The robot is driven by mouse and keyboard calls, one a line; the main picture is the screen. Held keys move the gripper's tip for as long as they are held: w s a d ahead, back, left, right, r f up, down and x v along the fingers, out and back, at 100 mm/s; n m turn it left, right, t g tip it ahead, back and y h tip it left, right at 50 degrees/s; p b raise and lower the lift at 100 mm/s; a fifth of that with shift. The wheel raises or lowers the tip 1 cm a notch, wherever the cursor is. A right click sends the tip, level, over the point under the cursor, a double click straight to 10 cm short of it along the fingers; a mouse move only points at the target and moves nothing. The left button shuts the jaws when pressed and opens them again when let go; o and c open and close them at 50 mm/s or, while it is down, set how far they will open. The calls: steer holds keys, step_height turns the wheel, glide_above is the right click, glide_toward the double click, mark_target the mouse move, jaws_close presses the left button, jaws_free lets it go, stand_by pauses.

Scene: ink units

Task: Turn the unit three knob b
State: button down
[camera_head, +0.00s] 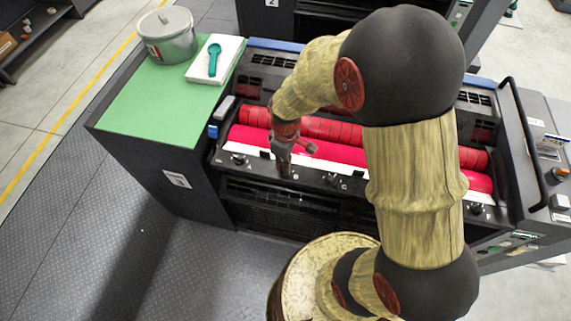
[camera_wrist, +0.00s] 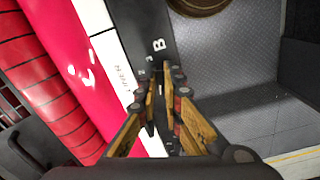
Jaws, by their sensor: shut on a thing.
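The ink unit (camera_head: 262,190) has a row of black knobs along its front rail, below a pink-red ink roller. My gripper (camera_head: 285,172) reaches down onto this rail, between a knob at the left (camera_head: 238,160) and the knob beside the letter C (camera_head: 331,179).
A green-topped cabinet (camera_head: 135,105) at the left bears a grey tin (camera_head: 168,45) and a white pad (camera_head: 226,61) with a teal tool (camera_head: 214,58). A black handrail (camera_head: 525,135) stands at the right. Open grey floor (camera_head: 170,265) lies in front.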

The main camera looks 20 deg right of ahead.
steer(key=c, duration=1.9)
jaws_free()
steer(key=shift+r, duration=0.1)
step_height(320, 180, up, 12)
steer(key=shift+f, duration=0.1)
